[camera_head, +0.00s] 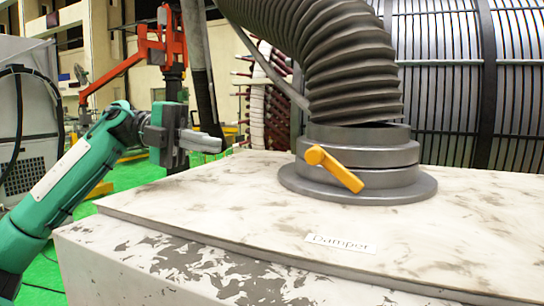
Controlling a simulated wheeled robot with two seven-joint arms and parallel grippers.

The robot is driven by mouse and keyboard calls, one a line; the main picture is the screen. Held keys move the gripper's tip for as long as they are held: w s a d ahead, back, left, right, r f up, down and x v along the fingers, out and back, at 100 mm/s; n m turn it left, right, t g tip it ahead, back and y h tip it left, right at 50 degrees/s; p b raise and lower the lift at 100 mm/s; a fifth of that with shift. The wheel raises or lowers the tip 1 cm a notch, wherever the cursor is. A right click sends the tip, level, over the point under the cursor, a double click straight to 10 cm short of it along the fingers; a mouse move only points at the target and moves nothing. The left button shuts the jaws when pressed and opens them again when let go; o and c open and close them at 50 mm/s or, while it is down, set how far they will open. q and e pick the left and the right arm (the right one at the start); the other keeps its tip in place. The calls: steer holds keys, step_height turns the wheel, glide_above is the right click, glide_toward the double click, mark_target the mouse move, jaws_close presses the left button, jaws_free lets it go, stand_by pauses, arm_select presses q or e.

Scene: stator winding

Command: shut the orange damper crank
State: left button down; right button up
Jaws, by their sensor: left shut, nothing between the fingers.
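The orange damper crank (336,170) sits on the front of a grey round duct collar (385,153). It slants from its round hub at upper left down to the lower right. The collar's flange rests on a worn white cabinet top (215,200), with a "Damper" label (340,243) in front. My left gripper (222,144) is shut and empty. It is to the left of the crank, apart from it, near the cabinet's back left edge, with its fingers pointing right. My right gripper is not in view.
A thick ribbed grey hose (325,50) rises from the collar and leans to the upper left. A large slatted cylinder (440,90) stands behind. A grey cabinet (30,110) stands at far left. The cabinet top between gripper and crank is clear.

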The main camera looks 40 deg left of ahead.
arm_select(q)
steer(key=shift+s, duration=0.15)
steer(key=shift+s+d+r, duration=0.1)
steer(key=shift+d, duration=0.1)
steer(key=shift+w+d, duration=0.15)
steer(key=shift+w, duration=0.05)
steer(key=p, duration=0.7)
glide_toward(306, 159)
steer(key=shift+w+d+f, duration=0.6)
steer(key=shift+w+d, duration=0.1)
steer(key=d+p, duration=0.1)
steer(key=p, duration=0.1)
steer(key=d+p, duration=0.2)
steer(key=shift+w+r, duration=0.15)
steer(key=shift+w, duration=0.25)
steer(key=shift+w+d+p, duration=0.2)
steer(key=shift+d+p, duration=0.25)
steer(key=shift+p, duration=0.75)
steer(key=shift+d, duration=0.2)
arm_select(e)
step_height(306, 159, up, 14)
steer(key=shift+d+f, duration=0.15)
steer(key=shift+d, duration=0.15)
